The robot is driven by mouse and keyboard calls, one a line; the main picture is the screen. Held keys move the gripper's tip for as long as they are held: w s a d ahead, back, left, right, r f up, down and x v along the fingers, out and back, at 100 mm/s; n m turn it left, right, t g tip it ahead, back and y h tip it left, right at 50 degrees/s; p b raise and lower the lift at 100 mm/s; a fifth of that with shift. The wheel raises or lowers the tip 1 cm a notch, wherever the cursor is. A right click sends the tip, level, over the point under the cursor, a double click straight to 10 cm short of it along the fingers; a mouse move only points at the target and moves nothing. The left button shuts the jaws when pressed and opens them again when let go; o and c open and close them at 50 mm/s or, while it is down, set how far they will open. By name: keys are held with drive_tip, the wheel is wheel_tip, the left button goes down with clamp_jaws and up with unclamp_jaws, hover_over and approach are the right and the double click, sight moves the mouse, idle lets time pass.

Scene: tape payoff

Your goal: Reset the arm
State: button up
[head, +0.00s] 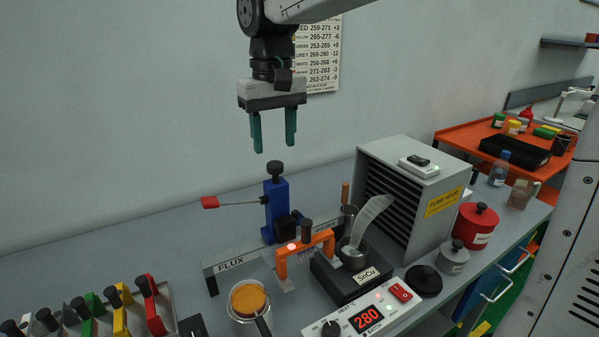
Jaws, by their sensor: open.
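My gripper (273,138) hangs in the air above the bench, pointing down. Its two teal fingers are apart with nothing between them. It is above the blue upright stand (276,205) with the black knob on top, and apart from it. My arm reaches in from the top of the picture.
Below are an orange bracket (306,251), an SnCu pot (353,253), a controller (365,319) reading 280 and a jar (248,302). Colored holders (120,309) stand at left. A grey fume hood (410,195) stands right. A red-tipped lever (210,202) sticks out left from the stand.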

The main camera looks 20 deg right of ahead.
idle(0.3)
drive_tip(key=s+d+f, duration=0.3)
drive_tip(key=s+d, duration=0.1)
drive_tip(key=s, duration=0.4)
drive_tip(key=s+d+f+m+t, duration=0.1)
drive_tip(key=s+d+f, duration=0.2)
drive_tip(key=s, duration=0.6)
drive_tip(key=s+d+f+m, duration=0.1)
drive_tip(key=s+d+f, duration=0.2)
drive_tip(key=s+d, duration=0.3)
drive_tip(key=shift+s, duration=1.2)
